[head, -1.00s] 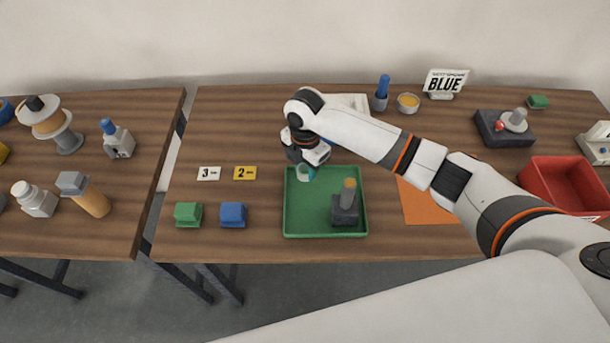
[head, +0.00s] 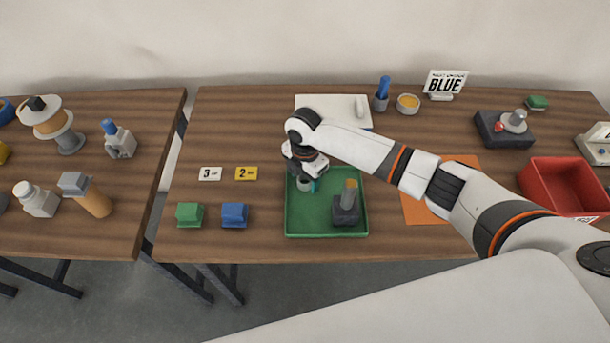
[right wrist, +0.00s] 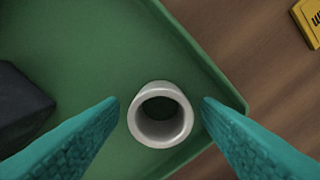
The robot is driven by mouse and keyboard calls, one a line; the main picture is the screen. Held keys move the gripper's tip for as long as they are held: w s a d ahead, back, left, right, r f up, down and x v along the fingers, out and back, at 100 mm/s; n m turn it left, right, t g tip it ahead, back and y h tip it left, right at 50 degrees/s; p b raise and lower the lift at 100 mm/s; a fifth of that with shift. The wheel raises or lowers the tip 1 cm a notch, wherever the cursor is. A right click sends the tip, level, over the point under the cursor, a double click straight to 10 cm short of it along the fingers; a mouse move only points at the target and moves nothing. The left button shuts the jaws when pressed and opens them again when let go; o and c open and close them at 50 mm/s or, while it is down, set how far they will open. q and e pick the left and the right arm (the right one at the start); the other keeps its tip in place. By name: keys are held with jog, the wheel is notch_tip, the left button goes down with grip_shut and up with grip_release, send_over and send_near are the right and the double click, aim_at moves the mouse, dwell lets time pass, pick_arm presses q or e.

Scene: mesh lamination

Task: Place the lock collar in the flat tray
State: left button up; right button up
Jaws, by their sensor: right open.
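The lock collar looks like a short pale grey ring (right wrist: 160,114) in the right wrist view. It rests in the green flat tray (head: 300,225), near one of the tray's corners. In the head view the collar (head: 304,185) shows partly, below the gripper in the tray's upper left. My right gripper (right wrist: 160,105) is open, with one teal finger on each side of the collar and a gap to each. In the head view the right gripper (head: 308,184) is low over the tray. My left gripper is not in view.
A dark block with an upright orange-topped post (head: 346,208) stands in the tray's right half. Green (head: 189,214) and blue (head: 234,214) blocks sit left of the tray. Number cards, including a yellow one (head: 246,173), lie behind them. A red bin (head: 565,185) is at the right.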

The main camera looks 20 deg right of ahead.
jog(key=shift+r, duration=0.2)
notch_tip(320, 180, up, 12)
jog(key=b, duration=0.1)
jog(key=shift+f, duration=0.15)
dwell(0.6)
